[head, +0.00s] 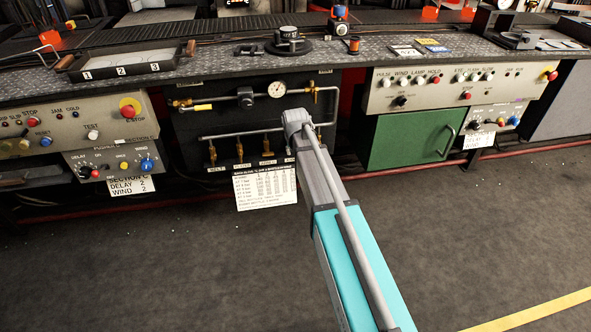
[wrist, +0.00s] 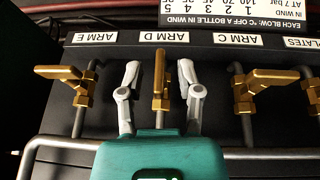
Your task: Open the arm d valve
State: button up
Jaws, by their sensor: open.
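In the wrist view, which shows the labels upside down, the brass arm D valve (wrist: 160,85) stands below the white ARM D label (wrist: 160,38). Its lever looks narrow and lies along the pipe's direction in the picture. My gripper (wrist: 159,72) is open, with one grey finger on each side of this valve. Gaps show between the fingers and the brass, so I see no grip. In the head view my arm hides the gripper and this valve.
The brass arm E valve (wrist: 68,76) is left and the arm C valve (wrist: 262,84) right, both with levers slanting sideways. A grey pipe (wrist: 255,153) runs below. In the head view, a pressure gauge (head: 276,89) sits above and a paper table (head: 265,187) hangs below.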

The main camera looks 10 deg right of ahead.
jog(key=shift+d+y, duration=0.15)
jog(key=shift+y, duration=0.45)
jog(key=shift+y, duration=0.4)
jog(key=shift+s+r+m, duration=0.1)
jog(key=shift+r+m, duration=0.15)
jog(key=shift+m, duration=0.05)
jog(key=p+v, duration=1.3)
jog(key=v, duration=0.1)
jog(key=s+a+f+y+b, duration=0.1)
jog(key=s+f+b, duration=0.4)
jog(key=f+b, duration=0.6)
jog(key=s+a+f+y+b, duration=0.1)
jog(key=s+f+b, duration=0.4)
jog(key=f+b, duration=0.7)
jog(key=s+a+f+m+y+b, duration=0.1)
jog(key=s+a+f+b, duration=0.2)
jog(key=f+b, duration=0.8)
jog(key=s+b, duration=0.1)
jog(key=s, duration=0.1)
jog(key=shift+s+a+f+g+y, duration=0.15)
jog(key=shift+s+g+y, duration=0.15)
jog(key=shift+s+g, duration=0.1)
dwell(0.7)
